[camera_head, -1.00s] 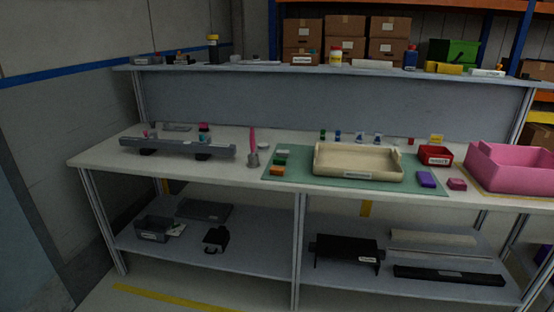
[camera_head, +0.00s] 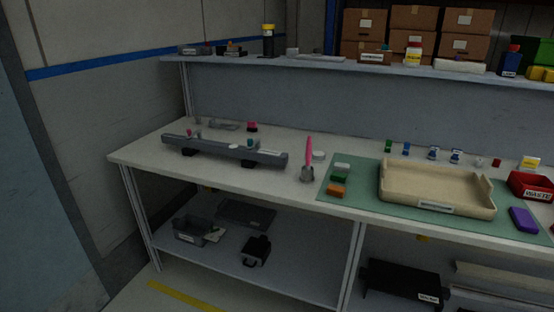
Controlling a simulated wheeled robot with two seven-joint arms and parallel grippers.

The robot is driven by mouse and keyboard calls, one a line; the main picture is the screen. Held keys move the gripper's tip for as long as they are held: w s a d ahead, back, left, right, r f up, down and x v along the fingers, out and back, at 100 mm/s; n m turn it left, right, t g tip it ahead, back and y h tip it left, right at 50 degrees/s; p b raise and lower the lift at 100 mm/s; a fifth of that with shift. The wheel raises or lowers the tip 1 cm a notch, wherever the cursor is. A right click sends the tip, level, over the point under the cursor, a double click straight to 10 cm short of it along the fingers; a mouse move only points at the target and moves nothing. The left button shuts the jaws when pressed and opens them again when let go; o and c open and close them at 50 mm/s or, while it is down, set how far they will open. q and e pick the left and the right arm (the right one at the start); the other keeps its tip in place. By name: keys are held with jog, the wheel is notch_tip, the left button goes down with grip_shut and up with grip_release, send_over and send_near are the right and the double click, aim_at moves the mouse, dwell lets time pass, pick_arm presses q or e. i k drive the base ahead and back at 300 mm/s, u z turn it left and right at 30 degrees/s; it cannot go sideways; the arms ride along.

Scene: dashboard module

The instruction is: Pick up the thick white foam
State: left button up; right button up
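Several pale pieces could be the thick white foam, and I cannot tell for certain which is foam. A longer white block (camera_head: 459,66) lies on the upper shelf, at the right. A long off-white bar (camera_head: 503,276) lies on the lower shelf at the right edge, partly cut off by the frame. Neither of my grippers is in view.
The white workbench (camera_head: 140,157) carries a grey rail (camera_head: 225,149), a pink-handled tool (camera_head: 308,160) and a beige tray (camera_head: 436,188) on the green mat (camera_head: 365,208). A red bin (camera_head: 532,186) stands right. The bench's front-left top is clear. A wall (camera_head: 90,120) borders the left.

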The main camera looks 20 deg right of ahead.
aim_at(344, 167)
jog(key=u, duration=0.25)
jog(key=i, duration=0.85)
jog(key=z, duration=0.15)
